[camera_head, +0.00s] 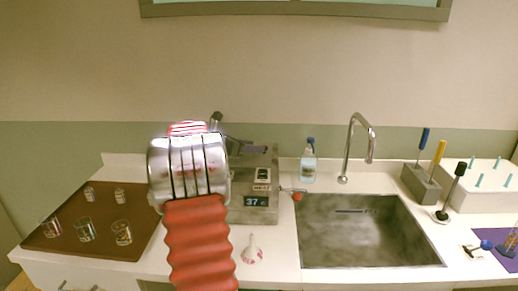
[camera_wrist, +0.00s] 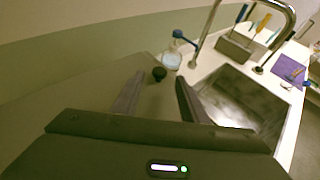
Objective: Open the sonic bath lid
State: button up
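The sonic bath (camera_head: 262,205) is a grey metal box on the counter, with a display reading 37 and a small labelled panel. My arm covers its left part in the head view. Its grey top (camera_wrist: 90,85) fills the lower left of the wrist view and looks flat. A dark round knob (camera_wrist: 159,73) stands there, seen between the fingertips of my gripper (camera_wrist: 160,79). The two dark fingers are apart and hold nothing visible. I cannot tell whether they reach around the knob or stay short of it.
A sink (camera_head: 350,230) with a tall faucet (camera_head: 359,145) lies to the right. A wash bottle (camera_head: 308,164) stands behind it. A red-ended tap (camera_head: 297,196) sticks out from the bath's right side. A brown tray (camera_head: 70,215) with several glasses is at left, and a white funnel (camera_head: 252,252) is in front.

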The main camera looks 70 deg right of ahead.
aim_at(259, 155)
jog(key=shift+x, duration=2)
grip_shut()
jog(key=shift+w+a, duration=0.1)
jog(key=shift+a, duration=0.1)
jog(key=shift+d, duration=0.1)
